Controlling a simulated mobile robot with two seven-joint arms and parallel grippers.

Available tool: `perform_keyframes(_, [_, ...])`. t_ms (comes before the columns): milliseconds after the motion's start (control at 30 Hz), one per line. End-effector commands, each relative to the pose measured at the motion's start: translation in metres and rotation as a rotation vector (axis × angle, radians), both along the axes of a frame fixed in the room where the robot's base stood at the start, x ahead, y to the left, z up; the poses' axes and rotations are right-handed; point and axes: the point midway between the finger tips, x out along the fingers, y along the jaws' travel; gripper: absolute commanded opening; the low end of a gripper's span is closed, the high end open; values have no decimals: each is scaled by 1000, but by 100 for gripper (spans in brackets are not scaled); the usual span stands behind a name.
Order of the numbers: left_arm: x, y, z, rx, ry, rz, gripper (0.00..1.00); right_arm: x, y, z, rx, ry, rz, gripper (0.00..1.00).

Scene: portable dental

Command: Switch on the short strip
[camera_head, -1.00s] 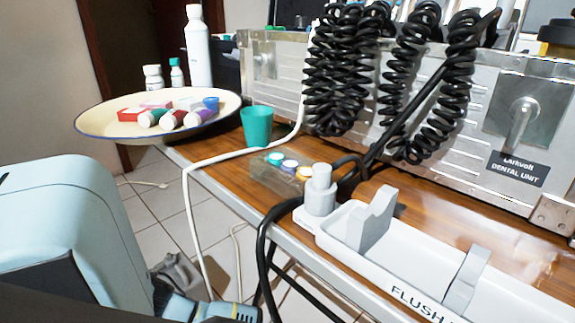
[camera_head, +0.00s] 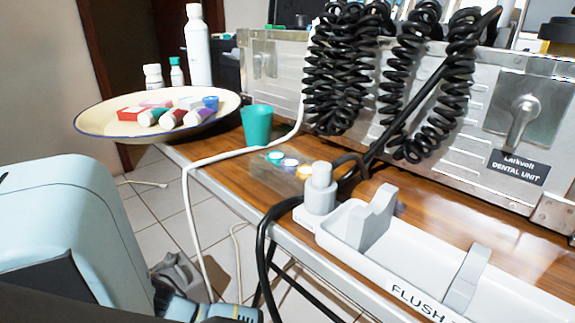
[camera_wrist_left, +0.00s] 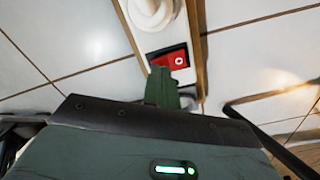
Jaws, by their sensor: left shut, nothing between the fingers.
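In the left wrist view a white strip (camera_wrist_left: 140,38) runs between tan edges above the tiled floor. It carries a round white socket or plug (camera_wrist_left: 152,12) and a red rocker switch (camera_wrist_left: 168,58) with a pale round mark, set in a dark frame. My left gripper (camera_wrist_left: 162,72) is shut and empty, its dark green fingertips just below the switch and overlapping its lower edge in the picture. I cannot tell whether they touch it. In the head view my left arm fills the lower left, and the strip cannot be made out. My right gripper is not in view.
The wooden table (camera_head: 222,178) holds a metal dental unit (camera_head: 518,178) with coiled black hoses, a green cup (camera_head: 257,126) and a white flush tray (camera_head: 345,235). An enamel tray (camera_head: 92,117) stands at the left. A white cable (camera_head: 188,205) and black cables (camera_head: 262,255) hang over the edge.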

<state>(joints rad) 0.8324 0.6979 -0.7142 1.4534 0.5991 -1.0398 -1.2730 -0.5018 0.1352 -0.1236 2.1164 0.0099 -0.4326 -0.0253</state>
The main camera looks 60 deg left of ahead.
Motion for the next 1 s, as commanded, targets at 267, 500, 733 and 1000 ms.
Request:
perform_keyframes(267, [0,0,-4,-1,-1,0,0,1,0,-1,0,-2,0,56])
perform_keyframes(500, [0,-1,-7,-1,-1,0,0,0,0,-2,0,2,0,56])
perform_keyframes(733, [0,0,-10,0,-1,0,0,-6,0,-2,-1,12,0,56])
perform_keyframes(1000, [0,0,-11,0,-1,-1,0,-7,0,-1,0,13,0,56])
